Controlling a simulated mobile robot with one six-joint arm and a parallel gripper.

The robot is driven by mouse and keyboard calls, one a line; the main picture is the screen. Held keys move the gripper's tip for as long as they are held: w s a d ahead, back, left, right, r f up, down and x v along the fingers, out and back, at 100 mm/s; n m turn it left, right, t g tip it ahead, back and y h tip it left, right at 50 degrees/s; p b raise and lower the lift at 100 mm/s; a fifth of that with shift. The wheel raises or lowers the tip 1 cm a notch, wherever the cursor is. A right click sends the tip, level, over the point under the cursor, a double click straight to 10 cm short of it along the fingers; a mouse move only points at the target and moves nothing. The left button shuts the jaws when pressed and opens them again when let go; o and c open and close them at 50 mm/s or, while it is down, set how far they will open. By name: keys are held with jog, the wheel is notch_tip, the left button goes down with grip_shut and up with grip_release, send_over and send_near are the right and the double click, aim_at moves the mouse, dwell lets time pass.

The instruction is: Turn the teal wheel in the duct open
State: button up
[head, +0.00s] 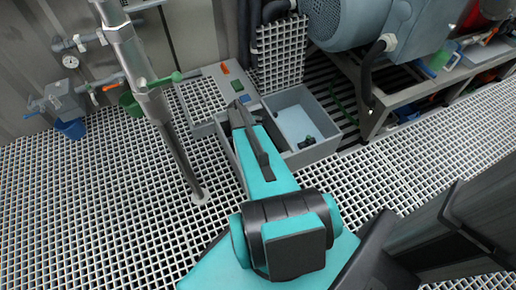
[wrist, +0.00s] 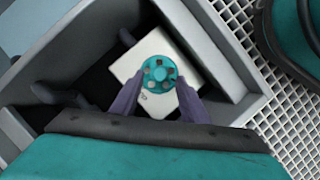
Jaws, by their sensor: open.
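The teal wheel (wrist: 160,72) is round with several dark holes in its face. It sits on a white block (wrist: 150,47) inside the grey-walled duct (wrist: 216,45) in the wrist view. My gripper (wrist: 160,83) is open, with one finger to the left and one to the right of the wheel's lower part. I cannot tell whether the fingers touch its rim. In the head view my gripper (head: 240,113) reaches down into the grey duct, and my arm hides the wheel there.
An open grey bin (head: 318,104) with a small dark object stands right of my gripper. A metal post (head: 172,135) rises from the white grating to the left. A motor bench (head: 375,105) stands at the back right.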

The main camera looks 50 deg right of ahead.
jog(key=v, duration=0.9)
jog(key=shift+r+p, duration=0.4)
jog(key=shift+p, duration=0.05)
jog(key=shift+m, duration=0.3)
jog(key=s+a+f, duration=0.1)
jog(key=a, duration=0.7)
jog(key=s+a+f, duration=0.1)
jog(key=a, duration=0.3)
jog(key=shift+s+f, duration=0.35)
jog(key=shift+f, duration=0.05)
jog(key=s+a+f+m+y, duration=0.1)
jog(key=s+a+m, duration=0.1)
jog(key=s+a, duration=0.85)
jog(key=s+a+m, duration=0.1)
jog(key=s+a, duration=0.6)
jog(key=a, duration=0.7)
notch_tip(320, 180, up, 13)
jog(key=s+g+p, duration=0.1)
jog(key=p, duration=1.2)
jog(key=shift+s+a+y, duration=0.3)
jog(key=shift+a, duration=0.2)
jog(key=shift+f, duration=0.15)
